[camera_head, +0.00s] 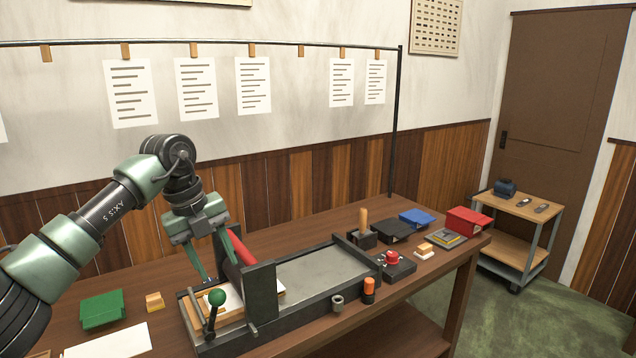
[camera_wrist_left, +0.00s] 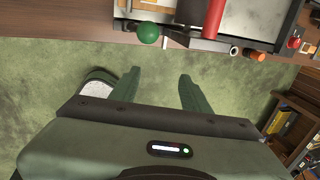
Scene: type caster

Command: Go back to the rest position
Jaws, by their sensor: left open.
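My left gripper (camera_head: 224,272) is open, with nothing between its fingers. In the head view it hangs in front of the left end of a dark press (camera_head: 320,272). In the left wrist view its spread fingers (camera_wrist_left: 158,76) show over green floor, with the table edge beyond them. The press has a lever with a green knob (camera_head: 217,297), a red roller (camera_head: 240,248) partly hidden by a dark upright plate, and a flat grey bed. My right gripper is in neither view.
The brown table (camera_head: 300,226) carries a green box (camera_head: 102,309), a blue box (camera_head: 416,217) and a red box (camera_head: 467,220). Paper sheets (camera_head: 197,88) hang from a rail behind. A cart (camera_head: 518,232) stands by the door. Green floor is open at the right.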

